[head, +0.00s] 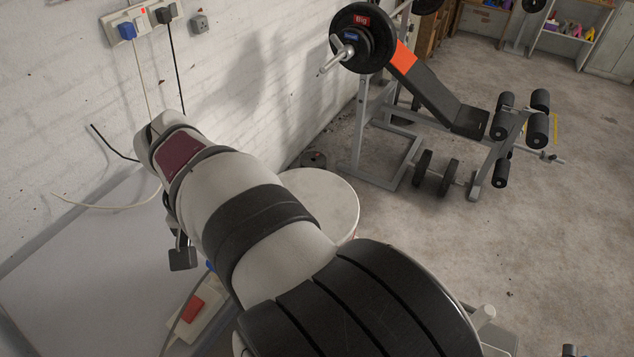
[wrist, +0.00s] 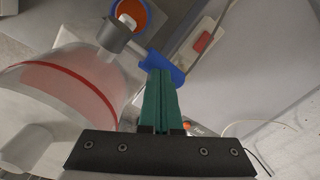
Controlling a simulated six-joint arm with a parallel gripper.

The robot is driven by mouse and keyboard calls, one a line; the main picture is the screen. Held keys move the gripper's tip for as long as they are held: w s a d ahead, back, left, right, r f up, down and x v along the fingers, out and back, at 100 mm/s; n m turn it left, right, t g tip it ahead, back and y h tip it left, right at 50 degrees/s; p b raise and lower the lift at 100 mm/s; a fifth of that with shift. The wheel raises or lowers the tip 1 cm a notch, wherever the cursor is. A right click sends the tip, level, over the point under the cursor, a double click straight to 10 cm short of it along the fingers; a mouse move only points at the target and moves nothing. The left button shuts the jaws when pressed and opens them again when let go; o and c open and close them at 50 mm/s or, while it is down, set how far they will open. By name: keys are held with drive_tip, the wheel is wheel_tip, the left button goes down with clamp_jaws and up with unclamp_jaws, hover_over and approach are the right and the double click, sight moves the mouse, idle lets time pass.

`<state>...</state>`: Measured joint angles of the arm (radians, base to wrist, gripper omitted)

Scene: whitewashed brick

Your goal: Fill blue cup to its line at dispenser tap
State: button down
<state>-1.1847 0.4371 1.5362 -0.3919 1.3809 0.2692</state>
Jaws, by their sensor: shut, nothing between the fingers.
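In the wrist view my gripper (wrist: 160,72) shows as two green fingers pressed together, with nothing between them. Their tips are at a blue paddle (wrist: 174,68) on a light rod beside the dispenser tap (wrist: 115,35), and they overlap it; whether they touch it I cannot tell. The dispenser's clear tank (wrist: 60,85) with a red band fills the left. At the top, the blue cup (wrist: 148,14) stands below the tap's spout, its inside orange. Its fill line and level cannot be made out. In the head view my arm hides the gripper and most of this area.
A pale power strip with a red switch (head: 192,308) lies close by on the grey surface (head: 90,260), with cables near the wall. A round white top (head: 325,200) stands beyond my arm. A weight bench (head: 435,90) and dumbbell stand on the floor behind.

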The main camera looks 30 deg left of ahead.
idle(0.5)
wheel_tip(320, 180, up, 8)
idle(0.5)
drive_tip(key=shift+w, duration=0.1)
